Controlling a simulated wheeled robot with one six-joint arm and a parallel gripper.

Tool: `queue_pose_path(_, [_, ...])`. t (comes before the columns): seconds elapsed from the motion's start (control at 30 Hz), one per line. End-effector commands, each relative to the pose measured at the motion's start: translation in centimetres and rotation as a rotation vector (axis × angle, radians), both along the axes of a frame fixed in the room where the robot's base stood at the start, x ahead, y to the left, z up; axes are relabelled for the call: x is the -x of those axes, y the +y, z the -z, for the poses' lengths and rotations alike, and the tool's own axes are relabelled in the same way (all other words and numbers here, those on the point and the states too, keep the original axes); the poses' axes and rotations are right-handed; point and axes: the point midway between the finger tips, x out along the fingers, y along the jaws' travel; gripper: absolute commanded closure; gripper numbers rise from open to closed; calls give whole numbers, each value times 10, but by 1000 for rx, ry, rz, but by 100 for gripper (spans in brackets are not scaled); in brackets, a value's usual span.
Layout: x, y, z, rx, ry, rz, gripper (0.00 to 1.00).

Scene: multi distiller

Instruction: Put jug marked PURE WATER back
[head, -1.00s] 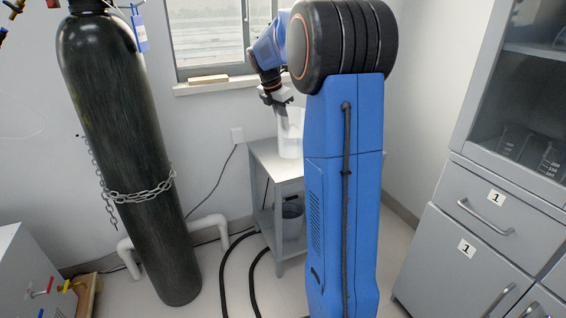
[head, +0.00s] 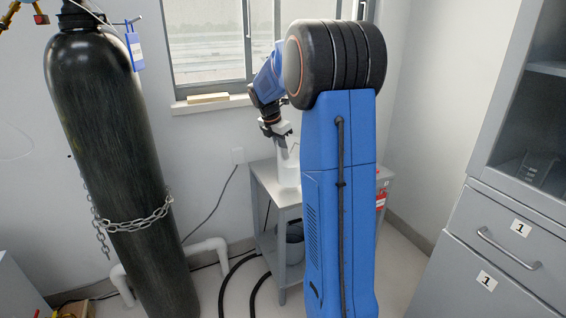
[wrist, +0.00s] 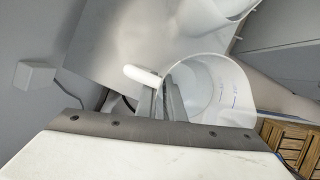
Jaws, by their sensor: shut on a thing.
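My gripper (head: 281,141) is over the small grey metal table (head: 262,178) beneath the window. It is shut on the handle (wrist: 143,76) of a white translucent jug (head: 288,172), which my arm partly hides. In the wrist view, the jug (wrist: 222,92) is open-topped with blue marks on its wall, and my gripper's fingers (wrist: 165,100) are at the handle side. I cannot read a PURE WATER label. The jug is at the tabletop, but I cannot tell whether its base touches it. A second white container (wrist: 205,14) stands on the tabletop in the wrist view.
A dark gas cylinder (head: 115,160) with a chain stands at left. A grey bin (head: 292,245) is on the table's lower shelf. A grey cabinet (head: 465,225) is at right. A red-labelled item (head: 381,198) shows beside my arm. A wooden slatted item (wrist: 297,145) shows in the wrist view.

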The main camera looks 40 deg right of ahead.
Motion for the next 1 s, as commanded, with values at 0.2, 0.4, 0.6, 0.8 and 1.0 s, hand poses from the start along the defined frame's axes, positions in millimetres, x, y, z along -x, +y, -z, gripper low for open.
queue_pose_path(0.2, [0, 0, 21, 0, 2, 0, 100])
queue_pose_path(0.4, [0, 0, 36, 1, 0, 0, 100])
queue_pose_path(0.6, [0, 0, 35, 1, 0, 0, 100])
queue_pose_path(0.8, [0, 0, 37, 0, 1, 0, 73])
queue_pose_path(1.0, [0, 0, 37, 0, 1, 0, 73])
